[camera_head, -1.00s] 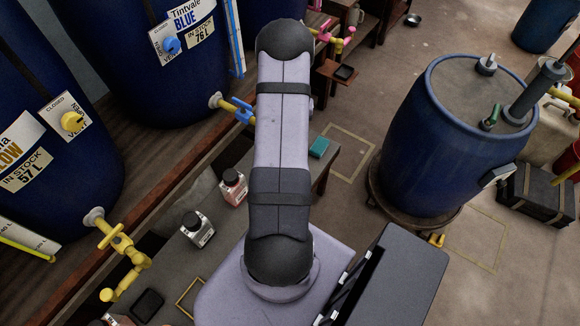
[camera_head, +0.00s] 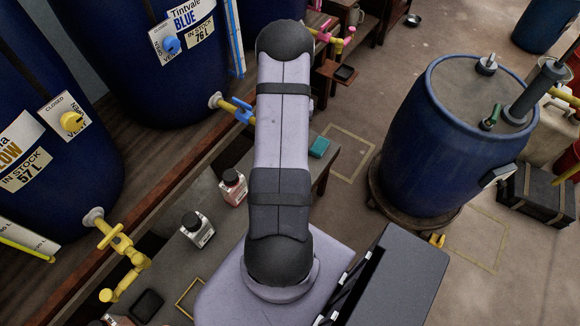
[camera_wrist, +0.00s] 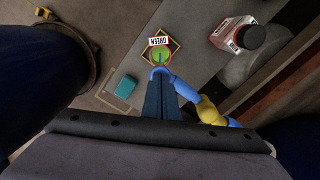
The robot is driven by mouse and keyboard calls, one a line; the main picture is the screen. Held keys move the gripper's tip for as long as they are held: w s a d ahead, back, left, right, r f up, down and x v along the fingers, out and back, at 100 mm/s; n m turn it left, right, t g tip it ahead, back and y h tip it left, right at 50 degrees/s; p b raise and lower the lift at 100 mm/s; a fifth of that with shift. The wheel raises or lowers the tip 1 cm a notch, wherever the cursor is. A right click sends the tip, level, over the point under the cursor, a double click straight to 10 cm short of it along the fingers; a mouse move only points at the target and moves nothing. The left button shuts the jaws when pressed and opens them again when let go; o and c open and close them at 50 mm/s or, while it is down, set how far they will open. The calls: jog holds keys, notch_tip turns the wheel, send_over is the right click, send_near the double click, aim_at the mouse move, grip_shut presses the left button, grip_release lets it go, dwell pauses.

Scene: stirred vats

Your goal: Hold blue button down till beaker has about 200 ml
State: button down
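The vat labelled Tintvale BLUE (camera_head: 185,90) stands upper left in the head view, marked 76 L. Its yellow tap with a blue part (camera_head: 240,110) runs behind my arm. In the wrist view that tap (camera_wrist: 208,110) ends in a curved blue piece by my fingertips. No separate blue button can be made out. Beyond the fingertips is a round green thing (camera_wrist: 162,56) beside a GREEN label, within a yellow square outline; it may be the beaker from above, but I cannot read its level. My gripper (camera_wrist: 165,84) has its dark-blue fingers together, overlapping the blue piece; contact is unclear.
A red-labelled bottle (camera_wrist: 239,35) stands on the bench, also in the head view (camera_head: 233,187), with a second bottle (camera_head: 197,229) nearby. A turquoise block (camera_head: 319,147) lies at the bench edge. A blue drum (camera_head: 440,140) stands right. The vat at left (camera_head: 60,150) has a yellow knob marked CLOSED.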

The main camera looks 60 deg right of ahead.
dwell(0.4)
notch_tip(320, 180, up, 8)
jog(key=p, duration=0.6)
dwell(0.5)
